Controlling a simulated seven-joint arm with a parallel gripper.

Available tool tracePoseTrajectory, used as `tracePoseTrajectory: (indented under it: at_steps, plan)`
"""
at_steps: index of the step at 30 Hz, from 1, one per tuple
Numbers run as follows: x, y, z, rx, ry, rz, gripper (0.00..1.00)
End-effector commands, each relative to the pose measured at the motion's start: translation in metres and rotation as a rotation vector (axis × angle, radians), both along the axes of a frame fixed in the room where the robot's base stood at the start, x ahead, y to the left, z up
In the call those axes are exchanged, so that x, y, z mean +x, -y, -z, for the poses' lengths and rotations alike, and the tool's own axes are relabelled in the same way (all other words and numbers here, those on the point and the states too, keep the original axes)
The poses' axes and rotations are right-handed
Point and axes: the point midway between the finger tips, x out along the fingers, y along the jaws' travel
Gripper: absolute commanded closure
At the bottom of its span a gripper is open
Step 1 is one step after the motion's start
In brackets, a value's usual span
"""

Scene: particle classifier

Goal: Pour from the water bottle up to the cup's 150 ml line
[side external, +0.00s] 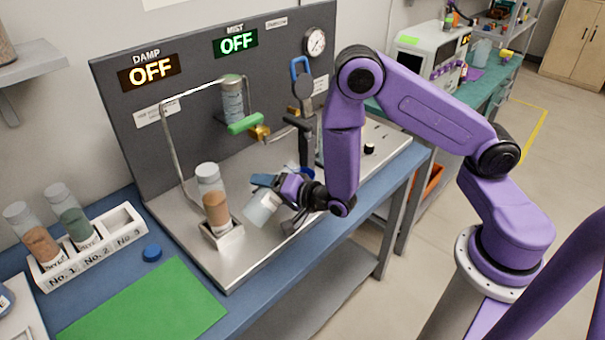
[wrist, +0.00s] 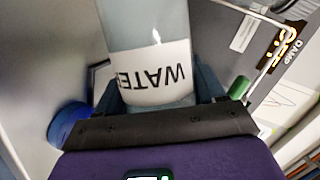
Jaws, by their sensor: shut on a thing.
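My gripper (side external: 263,194) is shut on the water bottle (side external: 262,208), which has a white label. The bottle is tilted, held above the steel tray of the bench. In the wrist view the bottle (wrist: 150,25) sits between my fingers (wrist: 166,100), and its "WATER" label reads upside down. The bottle's mouth and water level cannot be made out. A blue round object (side external: 306,172) is partly hidden behind my gripper; a blue rounded shape (wrist: 68,122) also shows at the left of the wrist view. I cannot make out the cup or its 150 ml line.
A brown-filled bottle (side external: 215,205) stands in a square holder left of my gripper. A green-handled valve (side external: 245,124) hangs below a mounted bottle (side external: 232,95).

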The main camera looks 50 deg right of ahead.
Motion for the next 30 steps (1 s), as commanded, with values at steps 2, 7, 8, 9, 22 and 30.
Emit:
tracePoseTrajectory:
  at_steps: [2,7,8,9,22,30]
  plan:
    - [0.0003,-0.0004,-0.0006,0.009,0.003,0.0,0.77]
    - [0.0004,-0.001,-0.0003,0.023,0.003,0.0,0.77]
    - [0.0004,-0.001,-0.0008,0.026,0.003,0.0,0.77]
    - [0.0004,-0.0012,-0.0011,0.028,0.003,-0.001,0.77]
    - [0.0004,-0.0021,-0.0042,0.064,0.004,0.0,0.77]
    - [0.0004,-0.0019,-0.0061,0.087,0.004,0.001,0.77]
